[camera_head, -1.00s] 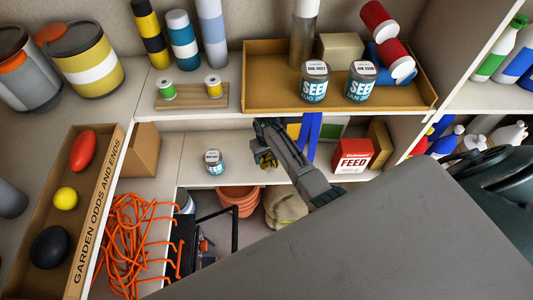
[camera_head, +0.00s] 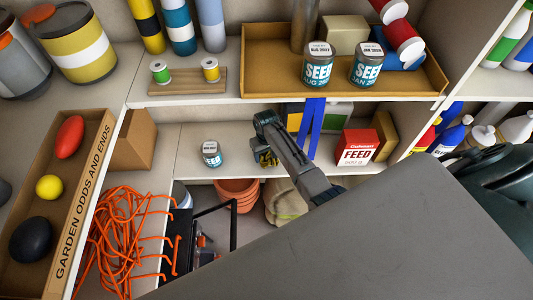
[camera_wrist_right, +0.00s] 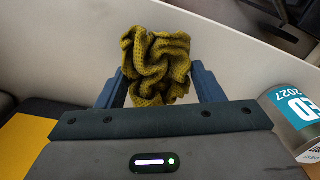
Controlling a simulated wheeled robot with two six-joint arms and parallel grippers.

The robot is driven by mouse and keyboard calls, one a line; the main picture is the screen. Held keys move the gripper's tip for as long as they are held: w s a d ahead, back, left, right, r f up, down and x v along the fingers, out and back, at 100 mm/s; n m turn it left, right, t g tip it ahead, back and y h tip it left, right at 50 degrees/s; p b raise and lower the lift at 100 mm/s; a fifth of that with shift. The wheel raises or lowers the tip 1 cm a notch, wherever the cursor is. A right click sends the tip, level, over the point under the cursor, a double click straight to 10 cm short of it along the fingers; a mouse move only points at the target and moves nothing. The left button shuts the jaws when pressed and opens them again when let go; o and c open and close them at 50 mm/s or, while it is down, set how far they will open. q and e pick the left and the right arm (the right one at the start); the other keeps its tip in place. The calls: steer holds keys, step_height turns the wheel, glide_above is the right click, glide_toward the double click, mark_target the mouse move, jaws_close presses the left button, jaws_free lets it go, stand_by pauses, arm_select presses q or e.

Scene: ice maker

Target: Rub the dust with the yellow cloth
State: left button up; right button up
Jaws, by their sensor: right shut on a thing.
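My right gripper (camera_head: 266,152) is over the lower shelf in the head view, reaching in from the lower right. It is shut on the yellow cloth, which shows in the right wrist view (camera_wrist_right: 156,66) as a crumpled, knitted, mustard-coloured bundle between the two blue fingers. I cannot make out any dust in these frames. My left gripper is not in view.
A small seed tin (camera_head: 211,154) stands left of the gripper on the lower shelf (camera_head: 190,140). Blue ribbon ends (camera_head: 314,128) hang from above to its right, beside a red feed box (camera_head: 356,149). Orange cord (camera_head: 115,240) lies lower left. Bare shelf lies around the tin.

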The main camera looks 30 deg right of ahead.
steer(key=shift+f+b, duration=0.6)
steer(key=shift+f, duration=0.4)
stand_by(0.3)
